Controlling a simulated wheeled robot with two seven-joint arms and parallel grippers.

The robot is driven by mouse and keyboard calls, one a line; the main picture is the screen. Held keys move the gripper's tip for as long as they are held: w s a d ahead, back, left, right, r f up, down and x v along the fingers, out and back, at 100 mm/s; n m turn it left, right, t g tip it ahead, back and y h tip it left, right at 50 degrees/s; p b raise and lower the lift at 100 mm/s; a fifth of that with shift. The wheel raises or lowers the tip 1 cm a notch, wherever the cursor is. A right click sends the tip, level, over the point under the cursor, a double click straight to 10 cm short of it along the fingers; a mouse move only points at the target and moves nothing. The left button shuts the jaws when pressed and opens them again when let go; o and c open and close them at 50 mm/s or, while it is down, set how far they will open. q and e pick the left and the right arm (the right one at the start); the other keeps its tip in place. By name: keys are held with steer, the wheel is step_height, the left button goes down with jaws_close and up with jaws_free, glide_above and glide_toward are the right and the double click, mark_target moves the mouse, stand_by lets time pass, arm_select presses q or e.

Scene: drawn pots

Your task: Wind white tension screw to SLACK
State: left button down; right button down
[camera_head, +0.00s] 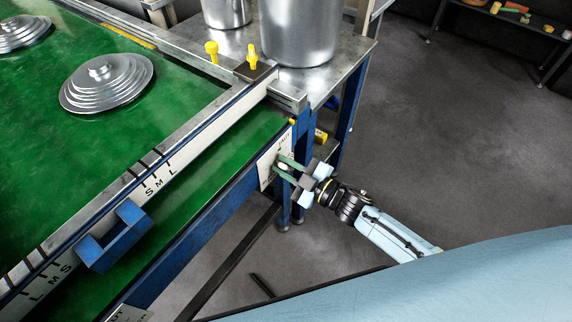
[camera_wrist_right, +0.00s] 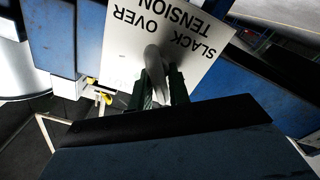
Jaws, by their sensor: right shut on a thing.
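The white tension screw (camera_wrist_right: 154,66) shows in the right wrist view in front of a white plate (camera_wrist_right: 130,42) lettered SLACK, OVER and TENSION, upside down there. My right gripper (camera_wrist_right: 160,88) has its dark green fingers on either side of the screw, shut on it. In the head view the right gripper (camera_head: 285,168) reaches in from the right to the plate (camera_head: 266,170) at the end of the green conveyor's blue side. The screw is a small pale spot between the fingers there. Its exact pointing is hard to read. My left gripper is not in view.
The green belt (camera_head: 110,130) carries stepped metal lids (camera_head: 106,84). A blue bracket (camera_head: 113,238) sits on the rail marked S, M, L. Metal pots (camera_head: 300,30) and yellow knobs (camera_head: 252,56) stand beyond. Open floor lies right of the conveyor.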

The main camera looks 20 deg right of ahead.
steer(key=n, duration=0.2)
steer(key=n+b, duration=0.1)
steer(key=n, duration=0.1)
steer(key=shift+s+a+f, duration=0.1)
steer(key=shift+s+f, duration=0.05)
steer(key=shift+f, duration=0.1)
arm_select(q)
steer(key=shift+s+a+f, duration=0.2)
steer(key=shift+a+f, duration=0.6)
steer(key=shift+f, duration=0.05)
arm_select(e)
steer(key=shift+f+n, duration=0.1)
steer(key=shift+n, duration=1.1)
arm_select(q)
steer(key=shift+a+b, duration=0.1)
steer(key=shift+b, duration=0.2)
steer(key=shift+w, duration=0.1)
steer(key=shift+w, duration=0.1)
arm_select(e)
steer(key=c, duration=1.4)
jaws_free()
steer(key=shift+c, duration=0.2)
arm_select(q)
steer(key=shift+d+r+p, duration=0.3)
arm_select(e)
steer(key=v, duration=1.3)
steer(key=shift+s, duration=0.15)
